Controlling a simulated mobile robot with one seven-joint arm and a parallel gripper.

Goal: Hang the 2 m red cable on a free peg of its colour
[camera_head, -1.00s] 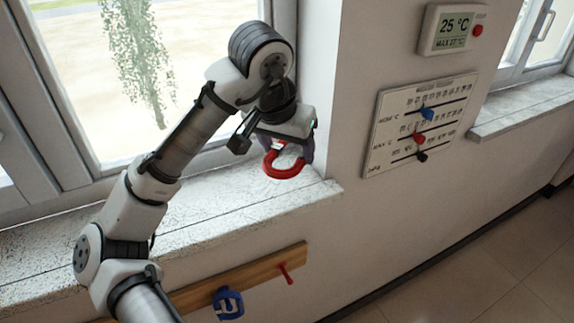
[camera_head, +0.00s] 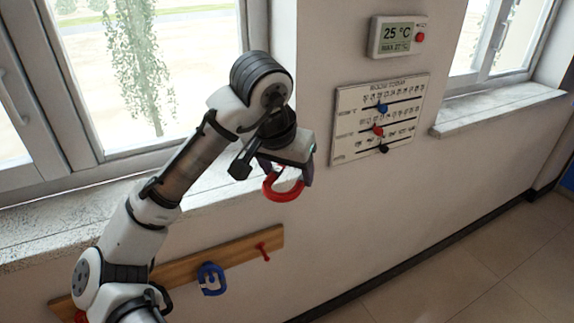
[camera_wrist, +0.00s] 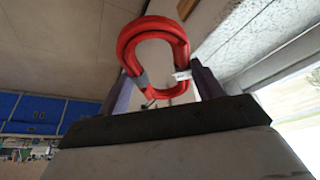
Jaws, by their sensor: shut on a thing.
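A red coiled cable (camera_head: 283,193) hangs from my gripper (camera_head: 287,172) in the head view. My gripper is shut on it and holds it in the air in front of the wall, near the right end of the window sill. In the wrist view the red loop (camera_wrist: 155,38) stands between the two fingers, with a small white tag (camera_wrist: 182,75) whose writing I cannot read. A wooden peg rail (camera_head: 228,246) is on the wall below. A bare red peg (camera_head: 263,252) sticks out near its right end. A blue coil (camera_head: 211,279) hangs left of that peg.
The stone window sill (camera_head: 30,232) juts out above the rail. A slider board (camera_head: 350,125) and a thermostat (camera_head: 385,48) are on the wall to the right. Something red (camera_head: 81,316) shows at the rail's left, partly hidden by my arm. The wall right of the rail is bare.

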